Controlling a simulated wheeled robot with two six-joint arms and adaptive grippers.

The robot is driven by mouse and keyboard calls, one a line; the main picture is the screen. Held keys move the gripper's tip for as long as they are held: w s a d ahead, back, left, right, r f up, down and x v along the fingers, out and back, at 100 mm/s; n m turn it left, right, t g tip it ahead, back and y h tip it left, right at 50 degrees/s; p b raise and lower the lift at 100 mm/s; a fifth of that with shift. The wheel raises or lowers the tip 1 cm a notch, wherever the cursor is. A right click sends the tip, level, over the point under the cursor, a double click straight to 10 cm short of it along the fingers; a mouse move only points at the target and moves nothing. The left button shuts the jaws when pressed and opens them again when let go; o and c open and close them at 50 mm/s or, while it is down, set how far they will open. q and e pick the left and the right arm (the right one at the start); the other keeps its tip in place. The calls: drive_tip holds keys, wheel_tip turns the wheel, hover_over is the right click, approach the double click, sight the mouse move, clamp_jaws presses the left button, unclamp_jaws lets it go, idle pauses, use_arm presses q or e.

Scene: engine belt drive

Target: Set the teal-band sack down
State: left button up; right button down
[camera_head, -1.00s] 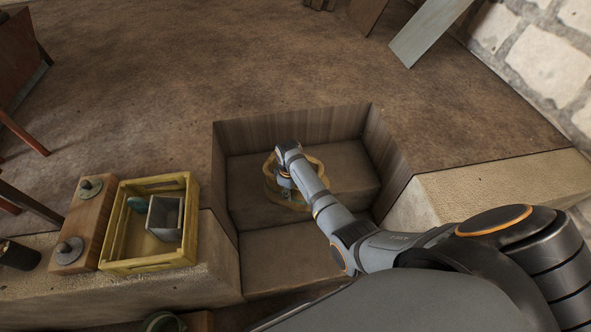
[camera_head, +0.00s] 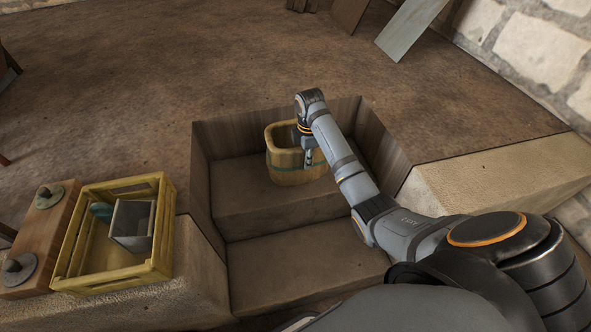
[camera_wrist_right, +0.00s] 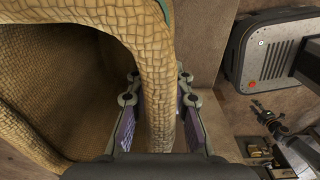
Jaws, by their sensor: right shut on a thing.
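The sack (camera_head: 291,176) is a tan woven, open-topped container with a teal band around its side. It is upright in the recess, over the upper step; I cannot tell whether its bottom touches the step. My right gripper (camera_head: 309,157) is shut on its rim at the right side. In the right wrist view, the sack wall (camera_wrist_right: 158,75) passes between the fingers of the right gripper (camera_wrist_right: 160,115), and the hollow inside shows at left. My left gripper (camera_wrist_right: 262,112) shows small at the right of the wrist view, away from the sack; its jaws are too small to judge.
The recess has an upper step (camera_head: 265,208) and a lower step (camera_head: 300,268), both bare around the sack, with wooden walls. A yellow crate (camera_head: 107,284) holding a grey box (camera_head: 131,225) stands at left, beside a wooden block (camera_head: 37,240) with metal knobs.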

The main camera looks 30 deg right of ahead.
drive_tip(key=w+f, duration=0.1)
drive_tip(key=f, duration=0.1)
drive_tip(key=w+f+b, duration=0.1)
drive_tip(key=w+f, duration=0.1)
drive_tip(key=shift+w+a, duration=0.2)
drive_tip(key=shift+w, duration=0.05)
drive_tip(key=shift+w+f+b, duration=0.55)
drive_tip(key=shift+w+f, duration=0.4)
use_arm(q)
drive_tip(key=shift+w+f+b, duration=0.15)
drive_tip(key=shift+w+f, duration=0.05)
drive_tip(key=shift+w, duration=0.7)
drive_tip(key=shift+w+f+b, duration=0.15)
drive_tip(key=shift+w, duration=0.8)
drive_tip(key=shift+w+f+b, duration=0.15)
drive_tip(key=shift+w+f, duration=0.05)
drive_tip(key=shift+w, duration=0.7)
use_arm(e)
drive_tip(key=shift+w+a+f, duration=0.1)
drive_tip(key=shift+w+f, duration=0.05)
drive_tip(key=shift+f, duration=1.55)
drive_tip(key=c, duration=1.2)
unclamp_jaws()
